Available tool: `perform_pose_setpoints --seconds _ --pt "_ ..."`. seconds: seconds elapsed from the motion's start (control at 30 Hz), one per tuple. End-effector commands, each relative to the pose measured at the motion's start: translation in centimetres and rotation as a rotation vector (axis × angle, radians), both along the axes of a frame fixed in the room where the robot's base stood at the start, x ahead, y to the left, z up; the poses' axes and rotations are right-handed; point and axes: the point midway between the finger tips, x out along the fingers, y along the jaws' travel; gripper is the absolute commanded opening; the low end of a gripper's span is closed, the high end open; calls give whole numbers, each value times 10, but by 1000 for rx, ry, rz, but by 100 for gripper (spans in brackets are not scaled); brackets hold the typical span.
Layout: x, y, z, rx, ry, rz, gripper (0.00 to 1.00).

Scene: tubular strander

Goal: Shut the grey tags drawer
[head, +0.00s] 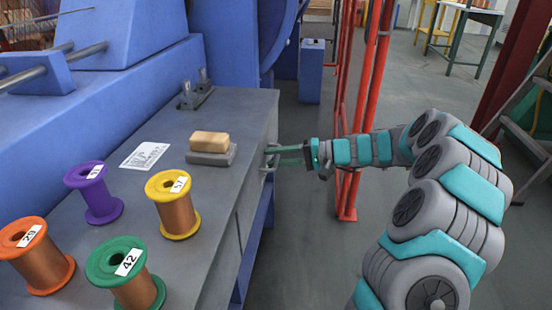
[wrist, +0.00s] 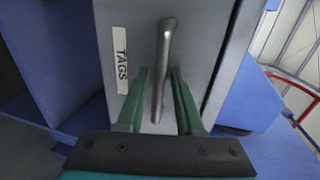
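The grey tags drawer (wrist: 205,25) shows its front in the wrist view, with a white label reading TAGS (wrist: 120,60) left of a metal bar handle (wrist: 163,65). The handle also shows at the bench's right side in the head view (head: 268,160). My gripper (wrist: 160,75) has one green finger on each side of the handle, with small gaps visible, so it is open around it. In the head view my gripper (head: 280,155) reaches the handle from the right. I cannot tell how far the drawer stands out; its sides are mostly hidden.
The grey bench top (head: 190,225) carries several wire spools, a label sheet (head: 145,155), a tan block on a grey base (head: 210,142) and a small metal fixture (head: 195,92). A red post frame (head: 368,80) stands behind my arm.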

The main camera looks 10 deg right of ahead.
Motion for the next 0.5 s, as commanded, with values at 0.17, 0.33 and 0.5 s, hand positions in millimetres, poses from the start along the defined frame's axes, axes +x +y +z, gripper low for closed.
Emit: perform_pose_setpoints --seconds 0.17,0.33,0.5 --pt "-5 -21 4 -3 -3 -5 45" --pt "-14 -47 9 0 -2 -3 45" --pt "-20 -66 12 -2 1 -3 45"
